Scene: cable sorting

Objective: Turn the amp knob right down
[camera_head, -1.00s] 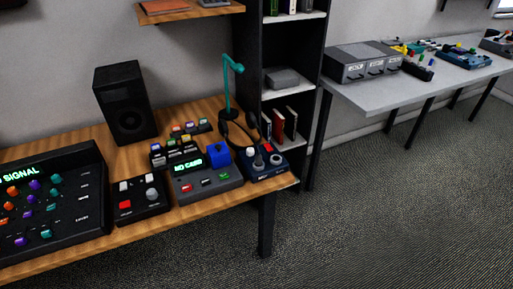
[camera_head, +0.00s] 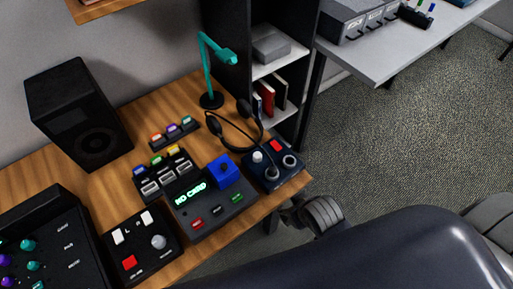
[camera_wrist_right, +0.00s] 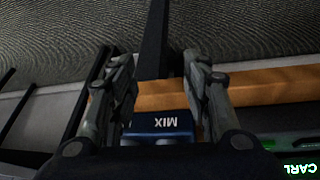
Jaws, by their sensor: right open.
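A dark blue box (camera_head: 272,166), which I take for the amp, sits at the right end of the wooden desk. On top it has a pale round knob (camera_head: 257,156), a red button and two ring-shaped sockets. In the right wrist view the blue box (camera_wrist_right: 143,122) shows a "MIX" label, upside down, between my fingers; the knob cannot be seen there. My right gripper (camera_wrist_right: 160,72) is open and empty. In the head view it (camera_head: 291,211) is partly hidden, low beside the desk's right edge, apart from the knob. My left gripper is not in view.
Headphones (camera_head: 240,125) stand behind the blue box. A teal lamp (camera_head: 210,70) and a black speaker (camera_head: 80,115) stand farther back. Dark shelves (camera_head: 275,68) and a grey table (camera_head: 375,55) lie beyond. Carpet is open at right.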

